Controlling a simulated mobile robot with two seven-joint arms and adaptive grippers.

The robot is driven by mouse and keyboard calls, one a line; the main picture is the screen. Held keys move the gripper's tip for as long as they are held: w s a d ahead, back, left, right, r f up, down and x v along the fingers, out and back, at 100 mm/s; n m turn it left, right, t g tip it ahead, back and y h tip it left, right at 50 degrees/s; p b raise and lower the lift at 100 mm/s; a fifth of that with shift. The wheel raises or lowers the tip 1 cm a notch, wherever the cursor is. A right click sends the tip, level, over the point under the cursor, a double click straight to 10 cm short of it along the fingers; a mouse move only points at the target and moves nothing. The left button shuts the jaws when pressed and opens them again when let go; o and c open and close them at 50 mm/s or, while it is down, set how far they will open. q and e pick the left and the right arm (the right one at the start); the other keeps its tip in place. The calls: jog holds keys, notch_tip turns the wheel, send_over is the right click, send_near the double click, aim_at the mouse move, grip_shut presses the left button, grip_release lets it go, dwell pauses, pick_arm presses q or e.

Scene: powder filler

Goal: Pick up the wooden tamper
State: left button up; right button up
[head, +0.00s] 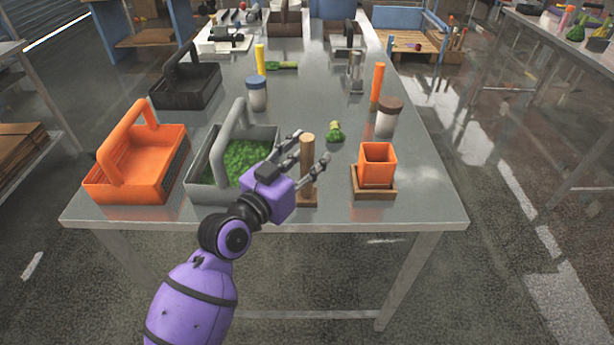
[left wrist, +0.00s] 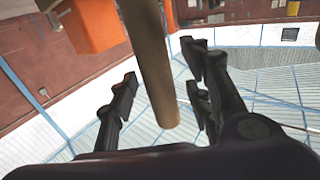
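The wooden tamper (head: 307,160) stands upright near the front edge of the metal table, an upright wooden cylinder with a brown piece at its foot. My left gripper (head: 311,150) reaches in from the left, with its fingers spread on either side of the tamper's upper part. In the left wrist view the tamper (left wrist: 150,65) runs between the two open fingers (left wrist: 160,85), and gaps show on both sides. My left gripper is open and holds nothing. My right gripper is not in view.
A grey basket (head: 205,180) of green granules stands just left of the tamper, partly behind my left gripper. An orange basket (head: 150,180) is farther left. An orange square cup (head: 378,165) sits on a wooden base (head: 372,193) to the right. A green-tipped object (head: 335,132) lies behind.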

pick_arm(q)
grip_shut()
